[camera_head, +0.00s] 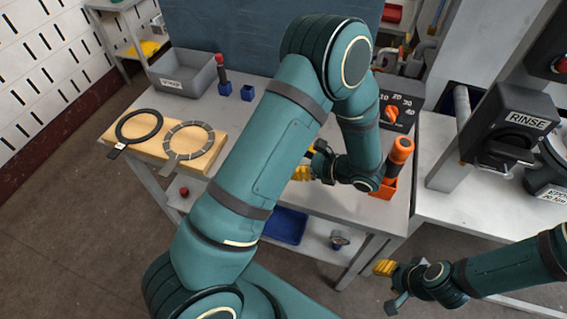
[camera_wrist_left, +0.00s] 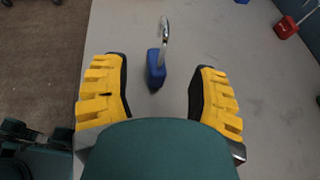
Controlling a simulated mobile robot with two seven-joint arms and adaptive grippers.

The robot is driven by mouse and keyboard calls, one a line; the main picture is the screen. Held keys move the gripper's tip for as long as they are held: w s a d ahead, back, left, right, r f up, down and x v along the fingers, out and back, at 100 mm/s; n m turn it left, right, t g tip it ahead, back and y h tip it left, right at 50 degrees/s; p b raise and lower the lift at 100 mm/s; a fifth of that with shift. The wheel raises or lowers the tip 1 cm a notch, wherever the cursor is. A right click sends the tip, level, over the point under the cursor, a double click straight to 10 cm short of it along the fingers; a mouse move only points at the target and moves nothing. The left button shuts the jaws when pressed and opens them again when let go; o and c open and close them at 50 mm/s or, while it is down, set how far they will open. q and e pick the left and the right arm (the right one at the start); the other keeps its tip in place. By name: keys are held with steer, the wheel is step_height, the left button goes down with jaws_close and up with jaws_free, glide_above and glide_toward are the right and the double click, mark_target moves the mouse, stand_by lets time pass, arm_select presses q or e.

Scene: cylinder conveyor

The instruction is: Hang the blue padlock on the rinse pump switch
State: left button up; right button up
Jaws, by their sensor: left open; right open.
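The blue padlock (camera_wrist_left: 155,68) lies on the grey table in the left wrist view, its metal shackle pointing up the picture. It sits between the two yellow fingers of my open left gripper (camera_wrist_left: 162,75); neither finger appears to touch it. In the head view my left gripper (camera_head: 305,172) is over the table, partly covered by my arm, and the padlock is hidden. The rinse pump switch (camera_head: 510,148) is a black box with a rotary handle and a RINSE label, at the right. My right gripper (camera_head: 388,284) is open and empty, low in front of the right-hand bench.
A red padlock (camera_wrist_left: 287,27) lies at the upper right of the left wrist view. An orange holder (camera_head: 384,188) and a dial box (camera_head: 402,98) stand near the table's right side. A grey bin (camera_head: 183,80) and a wooden board with rings (camera_head: 148,148) are at left.

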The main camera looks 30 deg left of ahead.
arm_select(q)
steer(key=x, duration=0.3)
steer(key=shift+a, duration=0.15)
jaws_close()
